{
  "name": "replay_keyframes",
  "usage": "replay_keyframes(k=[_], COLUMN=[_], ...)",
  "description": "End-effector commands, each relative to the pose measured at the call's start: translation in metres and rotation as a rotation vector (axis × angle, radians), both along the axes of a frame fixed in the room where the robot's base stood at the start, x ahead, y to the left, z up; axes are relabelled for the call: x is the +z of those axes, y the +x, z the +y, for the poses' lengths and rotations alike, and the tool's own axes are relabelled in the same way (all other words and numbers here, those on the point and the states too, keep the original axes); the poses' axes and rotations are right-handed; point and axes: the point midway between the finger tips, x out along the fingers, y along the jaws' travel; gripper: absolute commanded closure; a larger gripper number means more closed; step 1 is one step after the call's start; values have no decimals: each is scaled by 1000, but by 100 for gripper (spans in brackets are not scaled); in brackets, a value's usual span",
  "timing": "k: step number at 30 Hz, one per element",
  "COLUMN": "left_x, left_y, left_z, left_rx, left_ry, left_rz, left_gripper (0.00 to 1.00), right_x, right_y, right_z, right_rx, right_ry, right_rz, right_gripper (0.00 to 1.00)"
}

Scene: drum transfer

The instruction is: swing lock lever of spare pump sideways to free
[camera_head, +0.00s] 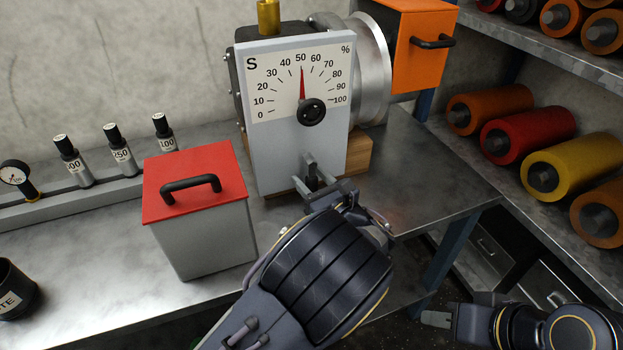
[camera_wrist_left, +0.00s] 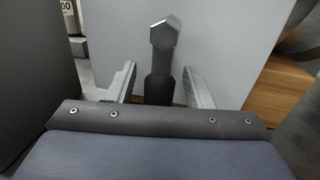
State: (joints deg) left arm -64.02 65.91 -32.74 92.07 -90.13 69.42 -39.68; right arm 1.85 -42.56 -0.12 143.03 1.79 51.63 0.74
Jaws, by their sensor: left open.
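The spare pump (camera_head: 270,150) is a grey box with an "S" percent dial, standing on the bench. Its lock lever (camera_head: 311,174) is a dark upright piece low on the front face. In the left wrist view the lever (camera_wrist_left: 161,60) shows a six-sided grey head on a dark shaft. My left gripper (camera_head: 318,172) is open at the lever, with one finger on each side of it in the left wrist view (camera_wrist_left: 160,88). Gaps show between the lever and both fingers. My right gripper (camera_head: 437,318) is at the lower right, away from the pump; its jaws are unclear.
A grey box with a red handled lid (camera_head: 195,185) stands left of the pump. Several labelled cylinders (camera_head: 120,150) line the back of the bench (camera_head: 110,250). A shelf (camera_head: 540,185) with coloured drums is at right. An orange handled box (camera_head: 423,40) is behind the pump.

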Motion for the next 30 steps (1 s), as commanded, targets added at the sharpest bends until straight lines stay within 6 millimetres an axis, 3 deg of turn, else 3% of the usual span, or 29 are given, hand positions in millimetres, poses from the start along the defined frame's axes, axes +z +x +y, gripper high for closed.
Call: replay_keyframes(k=[5, 16, 30], left_x=[0, 0, 2], left_y=[0, 0, -2], left_z=[0, 0, 3], left_rx=[0, 0, 0], left_ry=[0, 0, 66], left_rz=[0, 0, 27], left_gripper=[53, 100, 100], right_x=[0, 0, 12], right_y=[0, 0, 0], right_z=[0, 0, 0], right_rx=[0, 0, 0], right_ry=[0, 0, 0], right_rz=[0, 0, 0], right_gripper=[64, 64, 64])
